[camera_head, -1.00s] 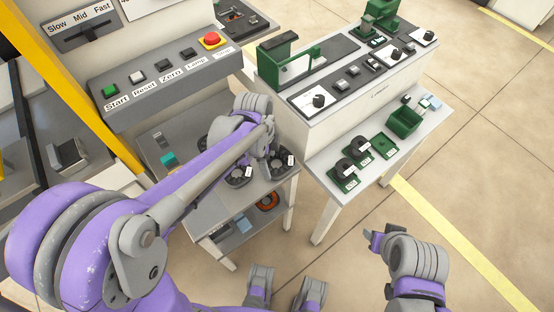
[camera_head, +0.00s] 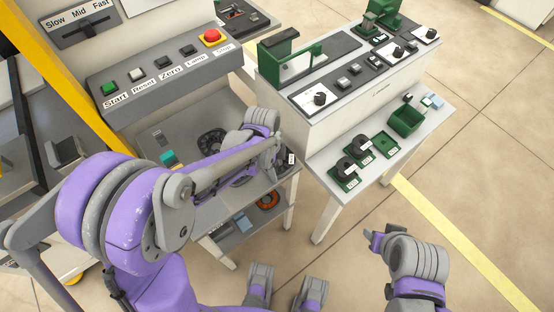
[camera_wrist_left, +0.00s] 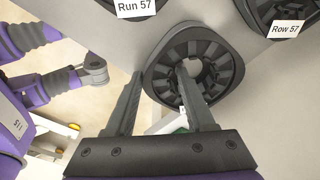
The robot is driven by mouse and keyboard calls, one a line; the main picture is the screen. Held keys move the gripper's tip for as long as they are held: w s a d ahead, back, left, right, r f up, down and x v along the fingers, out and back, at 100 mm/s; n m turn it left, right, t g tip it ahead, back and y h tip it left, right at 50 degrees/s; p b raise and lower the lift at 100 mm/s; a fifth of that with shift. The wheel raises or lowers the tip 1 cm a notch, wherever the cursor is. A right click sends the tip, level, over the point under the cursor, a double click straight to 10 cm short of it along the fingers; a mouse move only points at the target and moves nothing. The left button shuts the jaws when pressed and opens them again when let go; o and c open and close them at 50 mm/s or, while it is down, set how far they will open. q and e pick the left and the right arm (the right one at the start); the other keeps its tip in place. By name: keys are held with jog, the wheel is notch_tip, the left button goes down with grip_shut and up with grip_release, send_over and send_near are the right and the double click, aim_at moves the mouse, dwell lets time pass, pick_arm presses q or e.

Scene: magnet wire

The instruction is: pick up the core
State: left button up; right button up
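Dark round cores with slotted rings lie on the grey table beside the control panel. One core (camera_head: 212,141) shows clear in the head view, left of my left gripper (camera_head: 277,150). Another core (camera_head: 240,177) is partly hidden under my left arm near the front edge. In the left wrist view, a slotted core (camera_wrist_left: 165,75) faces my left gripper (camera_wrist_left: 160,72). Its fingers are apart, one beside the core's outer rim and one over its central hole. I cannot tell whether they touch it. My right gripper (camera_head: 372,240) is low at right, away from the table; its fingers are unclear.
A white bench (camera_head: 345,150) at right holds green trays and a green bin (camera_head: 405,120). A lower shelf carries an orange ring (camera_head: 268,200). Floor at right is open.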

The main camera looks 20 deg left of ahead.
pick_arm(q)
grip_shut()
dwell(0.3)
